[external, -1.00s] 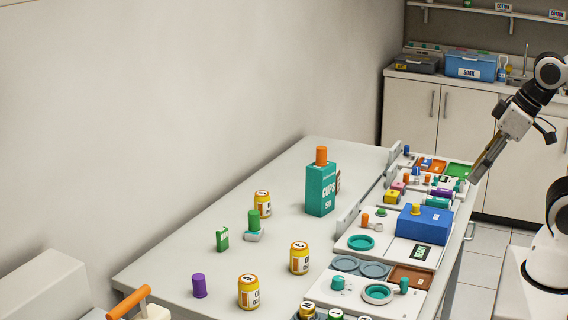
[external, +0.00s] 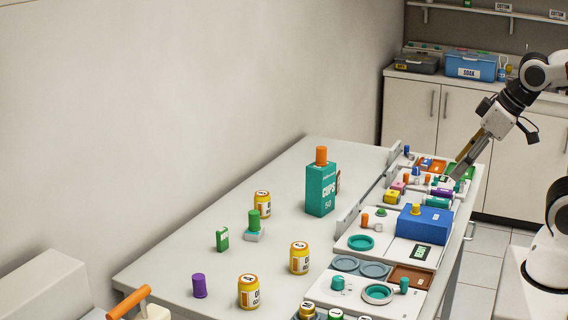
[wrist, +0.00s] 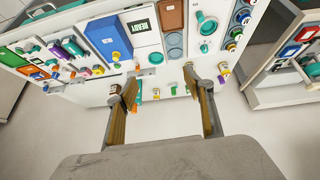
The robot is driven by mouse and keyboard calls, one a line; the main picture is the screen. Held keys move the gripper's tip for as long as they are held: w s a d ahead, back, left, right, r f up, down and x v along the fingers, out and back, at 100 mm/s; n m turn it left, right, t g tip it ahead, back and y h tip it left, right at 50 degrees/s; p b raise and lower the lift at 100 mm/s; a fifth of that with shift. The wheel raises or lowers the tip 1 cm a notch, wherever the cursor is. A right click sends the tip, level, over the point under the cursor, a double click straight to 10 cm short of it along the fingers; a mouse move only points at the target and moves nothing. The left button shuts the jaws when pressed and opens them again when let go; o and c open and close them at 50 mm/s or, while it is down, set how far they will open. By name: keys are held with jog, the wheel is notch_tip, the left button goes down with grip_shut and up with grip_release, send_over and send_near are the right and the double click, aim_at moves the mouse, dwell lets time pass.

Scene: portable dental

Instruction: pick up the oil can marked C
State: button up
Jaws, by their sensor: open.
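Three yellow cans with white labels stand on the table in the external view: one at the back (external: 262,204), one in the middle (external: 299,258) and one at the front (external: 249,292). Their labels seem to start with "O", but the marking letters are too small to read, so I cannot tell which is C. My gripper (external: 458,174) is open and empty above the far right end of the table, well away from these cans. In the wrist view my gripper (wrist: 160,76) has its two fingers apart with nothing between them.
A tall teal box marked CUPS (external: 320,190) stands mid-table. A purple cylinder (external: 199,286), a green box (external: 222,239) and a green-topped item (external: 253,222) stand near the cans. Trays with a blue box (external: 424,224) line the right side.

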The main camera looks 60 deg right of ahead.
jog(key=w+d+f+n+t, duration=0.15)
jog(key=w+f, duration=0.25)
jog(key=w, duration=0.7)
jog(key=w+d+f+n+t, duration=0.1)
jog(key=w+f+n+t, duration=0.15)
jog(key=w, duration=0.85)
jog(key=n+y, duration=0.3)
jog(key=y, duration=0.4)
send_near(299, 258)
jog(key=shift+w+d+f+t, duration=0.2)
jog(key=shift+w+d+f, duration=0.25)
jog(key=shift+w, duration=0.1)
jog(key=shift+w+d+f+t, duration=0.2)
jog(key=shift+w+d+f, duration=0.2)
jog(key=shift+w, duration=0.2)
jog(key=shift+s+a+f+y, duration=0.2)
jog(key=shift+a+f+y, duration=0.15)
jog(key=shift+y, duration=0.25)
jog(key=shift+x, duration=1.25)
jog(key=shift+w, duration=0.1)
